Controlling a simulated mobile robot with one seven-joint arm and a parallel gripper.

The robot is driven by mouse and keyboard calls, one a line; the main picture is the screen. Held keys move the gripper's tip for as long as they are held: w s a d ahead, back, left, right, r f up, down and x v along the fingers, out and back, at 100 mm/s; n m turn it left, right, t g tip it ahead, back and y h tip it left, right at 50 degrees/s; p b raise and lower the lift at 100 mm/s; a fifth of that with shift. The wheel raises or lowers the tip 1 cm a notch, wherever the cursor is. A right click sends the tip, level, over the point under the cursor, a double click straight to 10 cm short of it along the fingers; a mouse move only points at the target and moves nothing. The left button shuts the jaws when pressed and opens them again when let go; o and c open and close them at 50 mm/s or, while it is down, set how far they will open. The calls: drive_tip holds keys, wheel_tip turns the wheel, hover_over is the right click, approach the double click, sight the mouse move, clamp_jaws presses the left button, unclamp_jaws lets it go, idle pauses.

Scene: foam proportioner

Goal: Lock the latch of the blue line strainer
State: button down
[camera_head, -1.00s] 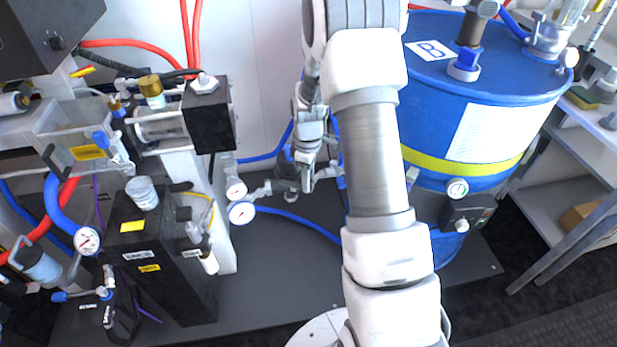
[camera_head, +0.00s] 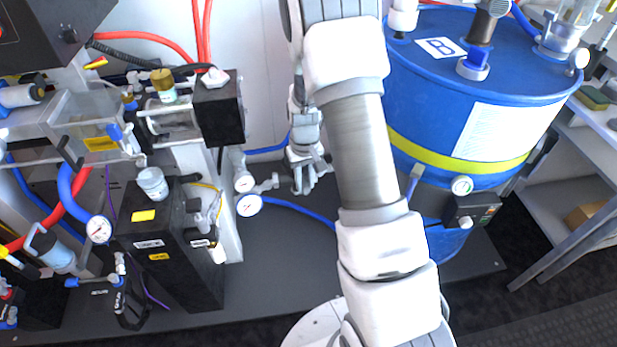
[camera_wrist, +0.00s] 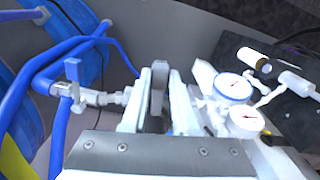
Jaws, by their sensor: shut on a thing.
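My gripper (camera_head: 308,182) points down over the blue line behind the black unit, beside the two dials. In the wrist view my gripper (camera_wrist: 160,110) has its fingers close together on a flat grey upright piece (camera_wrist: 158,84), which looks like the strainer's latch. The strainer body is mostly hidden behind the fingers, and whether the latch is locked cannot be told. A metal pipe fitting (camera_wrist: 104,98) with a blue-handled valve (camera_wrist: 72,76) lies just left of the fingers. In the head view my gripper and arm cover the strainer.
Two white dial gauges (camera_wrist: 234,86) stand close right of the fingers. The blue drum (camera_head: 470,100) is right of my arm. A black unit (camera_head: 165,240) stands at left. Blue hose (camera_head: 295,212) runs over the dark base plate (camera_head: 275,265), whose front part is clear.

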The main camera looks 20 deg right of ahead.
drive_tip(key=shift+w+a+m, duration=0.1)
drive_tip(key=shift+a+m, duration=0.3)
drive_tip(key=shift+m, duration=0.5)
drive_tip(key=c, duration=0.7)
unclamp_jaws()
drive_tip(key=shift+r, duration=0.1)
wheel_tip(320, 180, up, 17)
drive_tip(key=p, duration=0.4)
drive_tip(key=shift+r, duration=0.15)
